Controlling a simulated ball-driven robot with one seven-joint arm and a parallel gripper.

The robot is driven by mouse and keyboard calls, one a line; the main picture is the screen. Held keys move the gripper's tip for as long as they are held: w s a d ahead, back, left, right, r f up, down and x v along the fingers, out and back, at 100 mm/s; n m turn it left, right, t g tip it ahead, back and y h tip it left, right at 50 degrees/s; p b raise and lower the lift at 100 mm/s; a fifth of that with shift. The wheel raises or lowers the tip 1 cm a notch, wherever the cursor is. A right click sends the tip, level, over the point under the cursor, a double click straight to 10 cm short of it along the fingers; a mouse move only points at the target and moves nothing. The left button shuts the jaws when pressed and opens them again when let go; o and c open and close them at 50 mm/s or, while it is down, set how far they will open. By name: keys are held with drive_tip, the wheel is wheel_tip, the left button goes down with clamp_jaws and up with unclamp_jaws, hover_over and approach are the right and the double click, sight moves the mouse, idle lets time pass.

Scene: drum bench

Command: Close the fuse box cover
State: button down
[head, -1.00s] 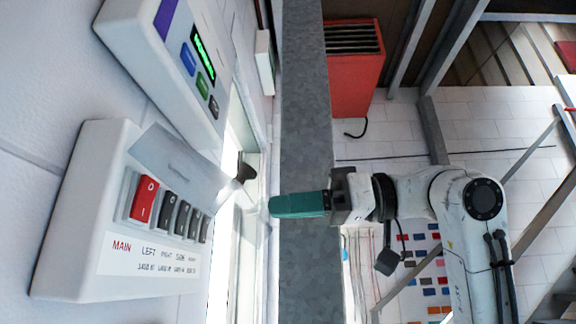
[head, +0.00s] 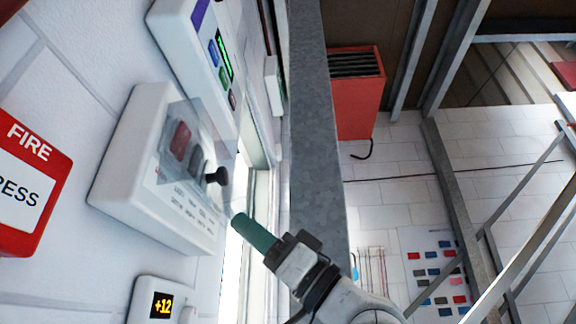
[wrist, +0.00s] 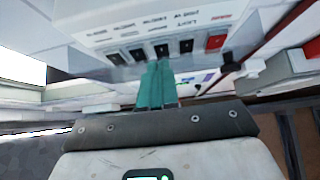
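The white fuse box (head: 125,170) is on the wall at left in the head view. Its clear cover (head: 185,115) hangs over the red switch and dark switches, with a black knob (head: 218,176) standing out; I cannot tell how far it is from the face. My gripper (head: 238,220) has its teal fingers together and empty, just below and right of the knob, apart from it. In the wrist view the fingertips (wrist: 156,68) lie in front of the dark switches, the red switch (wrist: 215,42) is to their right, and the knob (wrist: 229,62) is beyond.
A white panel with a green display (head: 200,60) is above the box. A red fire sign (head: 30,185) is at left and a "+12" display (head: 162,305) below. A grey metal beam (head: 318,140) runs alongside my gripper, with a red unit (head: 358,95) behind.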

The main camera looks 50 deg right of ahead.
drive_tip(key=shift+w+a+f, duration=0.3)
drive_tip(key=shift+w+a, duration=0.05)
drive_tip(key=shift+w, duration=0.1)
drive_tip(key=shift+f, duration=0.1)
